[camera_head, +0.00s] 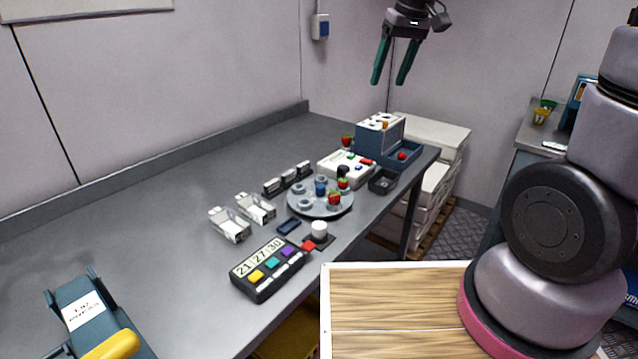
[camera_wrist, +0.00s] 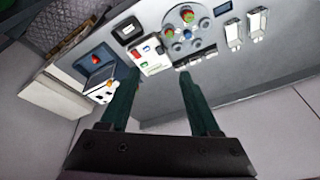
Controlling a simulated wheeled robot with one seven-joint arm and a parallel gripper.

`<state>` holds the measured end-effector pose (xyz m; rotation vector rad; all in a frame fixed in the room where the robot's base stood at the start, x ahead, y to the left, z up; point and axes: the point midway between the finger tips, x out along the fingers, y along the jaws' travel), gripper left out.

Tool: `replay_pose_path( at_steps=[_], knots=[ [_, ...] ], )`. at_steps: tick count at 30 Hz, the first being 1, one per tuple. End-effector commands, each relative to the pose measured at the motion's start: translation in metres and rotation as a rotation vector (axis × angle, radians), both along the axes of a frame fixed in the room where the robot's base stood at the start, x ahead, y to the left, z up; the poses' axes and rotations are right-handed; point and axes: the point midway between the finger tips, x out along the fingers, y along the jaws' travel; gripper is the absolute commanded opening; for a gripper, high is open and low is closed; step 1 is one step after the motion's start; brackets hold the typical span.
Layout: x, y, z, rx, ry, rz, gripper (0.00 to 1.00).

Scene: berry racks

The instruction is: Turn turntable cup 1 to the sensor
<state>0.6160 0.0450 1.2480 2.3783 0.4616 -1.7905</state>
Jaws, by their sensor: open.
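The round grey turntable (camera_head: 320,204) lies on the steel bench and carries several cups and strawberries around a blue centre piece (camera_head: 320,187). Two strawberries (camera_head: 334,198) sit on its near and right side, and empty grey cups show on its left side. I cannot tell which cup is number 1. A white device with coloured buttons (camera_head: 346,167), perhaps the sensor, stands just behind the turntable. My gripper (camera_head: 391,80) is open and empty, high above the far end of the bench. The turntable also shows in the wrist view (camera_wrist: 187,38), beyond my open fingers (camera_wrist: 155,95).
A blue box unit (camera_head: 378,134) with a tray and a strawberry stands at the bench's far end. A black timer panel (camera_head: 268,270) with coloured buttons lies nearer. White cartons (camera_head: 230,225) stand left of the turntable.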

Motion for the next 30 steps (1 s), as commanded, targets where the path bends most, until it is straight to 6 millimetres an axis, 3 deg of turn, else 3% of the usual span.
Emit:
replay_pose_path(
  at_steps=[1,6,12,18,23,30],
  knots=[
    [0.012,0.02,-0.021,-0.032,0.033,0.075,0.63],
    [0.04,0.076,-0.089,-0.127,0.105,0.317,0.63],
    [0.049,0.125,-0.161,-0.206,0.166,0.534,0.63],
    [0.049,0.145,-0.194,-0.241,0.19,0.631,0.63],
    [0.049,0.147,-0.211,-0.244,0.194,0.64,0.63],
    [0.048,0.146,-0.256,-0.244,0.196,0.637,0.63]
  ],
)
